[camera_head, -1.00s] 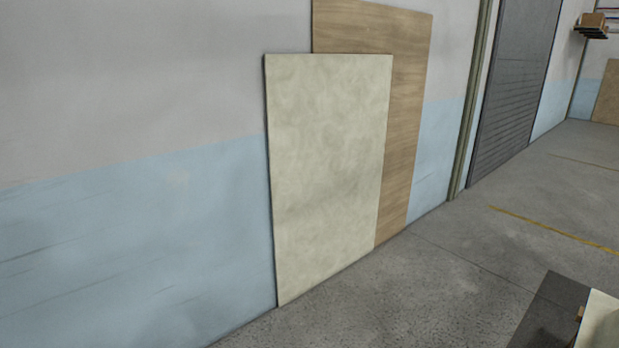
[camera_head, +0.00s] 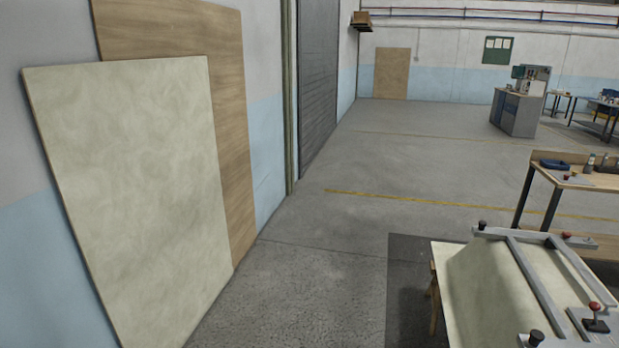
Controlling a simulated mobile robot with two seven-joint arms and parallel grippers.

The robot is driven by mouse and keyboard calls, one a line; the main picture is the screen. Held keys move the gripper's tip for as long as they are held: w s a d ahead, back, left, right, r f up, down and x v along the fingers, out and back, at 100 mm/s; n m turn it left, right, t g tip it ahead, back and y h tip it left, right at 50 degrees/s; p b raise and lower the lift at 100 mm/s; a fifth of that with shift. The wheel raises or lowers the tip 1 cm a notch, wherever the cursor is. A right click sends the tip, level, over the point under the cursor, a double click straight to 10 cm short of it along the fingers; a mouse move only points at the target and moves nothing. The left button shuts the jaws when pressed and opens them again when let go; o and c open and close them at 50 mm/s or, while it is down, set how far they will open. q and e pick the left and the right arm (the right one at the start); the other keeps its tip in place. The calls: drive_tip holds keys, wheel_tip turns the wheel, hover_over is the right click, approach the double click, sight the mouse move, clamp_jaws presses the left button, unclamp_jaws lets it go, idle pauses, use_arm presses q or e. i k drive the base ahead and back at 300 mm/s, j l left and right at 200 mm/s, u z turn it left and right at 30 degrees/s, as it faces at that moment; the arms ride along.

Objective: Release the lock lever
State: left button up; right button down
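A grey metal clamping frame (camera_head: 532,276) lies over a cream shell (camera_head: 480,290) at the lower right of the head view. A lever with a red knob (camera_head: 595,306) stands on a grey plate (camera_head: 588,326) at the frame's near right corner. Another small red knob (camera_head: 566,235) shows at the frame's far side. Black knobs sit at the frame's left corners, one at the far corner (camera_head: 481,225) and one at the near corner (camera_head: 535,338). The right part of the frame is cut off by the picture edge. Neither of my grippers is in view.
A cream panel (camera_head: 135,190) and a wooden panel (camera_head: 225,130) lean on the left wall. A workbench with tools (camera_head: 575,178) stands behind the frame at the right. A grey cabinet (camera_head: 515,112) stands farther back. The concrete floor (camera_head: 330,240) in the middle is clear.

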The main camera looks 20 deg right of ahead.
sight(594, 307)
drive_tip(key=i+l+z, duration=0.15)
drive_tip(key=i+z, duration=1.45)
drive_tip(key=i+j+z, duration=0.25)
drive_tip(key=i+z, duration=0.2)
drive_tip(key=i, duration=0.1)
